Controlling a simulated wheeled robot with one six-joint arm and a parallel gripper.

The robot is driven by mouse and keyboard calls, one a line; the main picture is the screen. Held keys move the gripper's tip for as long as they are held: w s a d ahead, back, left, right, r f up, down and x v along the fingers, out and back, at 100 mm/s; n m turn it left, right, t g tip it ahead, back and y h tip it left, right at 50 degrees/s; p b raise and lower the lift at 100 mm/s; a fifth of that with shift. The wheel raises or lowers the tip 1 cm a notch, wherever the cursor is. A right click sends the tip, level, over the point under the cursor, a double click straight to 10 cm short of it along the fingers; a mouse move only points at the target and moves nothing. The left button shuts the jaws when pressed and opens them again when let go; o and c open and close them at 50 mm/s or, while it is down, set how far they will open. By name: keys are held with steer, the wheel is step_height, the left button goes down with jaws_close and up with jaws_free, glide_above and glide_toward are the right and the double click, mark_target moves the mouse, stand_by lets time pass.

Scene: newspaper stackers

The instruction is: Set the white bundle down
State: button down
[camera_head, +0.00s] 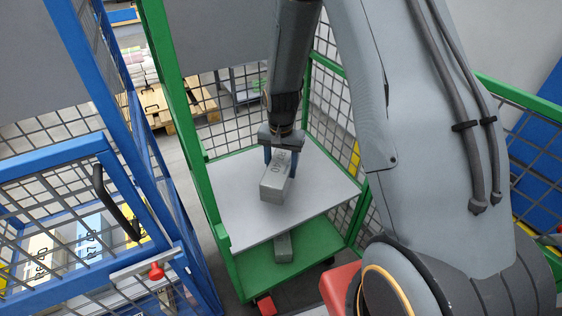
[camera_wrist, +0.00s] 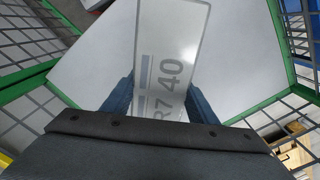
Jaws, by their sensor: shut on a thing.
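The white bundle (camera_head: 273,186), a pale grey-white block with dark print, is between the fingers of my gripper (camera_head: 281,160). My gripper is shut on it from above. In the wrist view the bundle (camera_wrist: 168,50) shows a label with "R7 40" and grey stripes, between the two blue fingers (camera_wrist: 160,108). The bundle is over the light grey upper shelf (camera_head: 244,222) of a green-framed mesh cart (camera_head: 190,130). The shelf also fills much of the wrist view (camera_wrist: 100,60). I cannot tell whether the bundle's underside touches the shelf.
Another grey block (camera_head: 283,247) lies on the cart's green lower shelf (camera_head: 310,250). The upper shelf is bare around the held bundle. A blue mesh cage (camera_head: 60,155) with labelled bundles (camera_head: 40,255) stands at the left. Wooden pallets (camera_head: 155,105) lie behind.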

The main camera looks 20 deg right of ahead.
mark_target(281, 163)
steer(key=shift+w+f, duration=0.1)
steer(key=shift+f, duration=2.2)
steer(key=shift+f, duration=0.1)
steer(key=c, duration=0.7)
jaws_free()
step_height(281, 163, up, 12)
steer(key=shift+f+b, duration=0.1)
steer(key=shift+b, duration=0.3)
steer(key=shift+r, duration=0.25)
steer(key=s+r+n, duration=0.2)
steer(key=s+r, duration=0.1)
steer(key=s, duration=0.4)
steer(key=s+r+n, duration=0.2)
steer(key=s+r, duration=0.1)
steer(key=s, duration=0.4)
steer(key=s+r+n, duration=0.2)
steer(key=s+r, duration=0.2)
steer(key=s, duration=0.3)
steer(key=shift+n, duration=0.3)
steer(key=shift+r, duration=0.1)
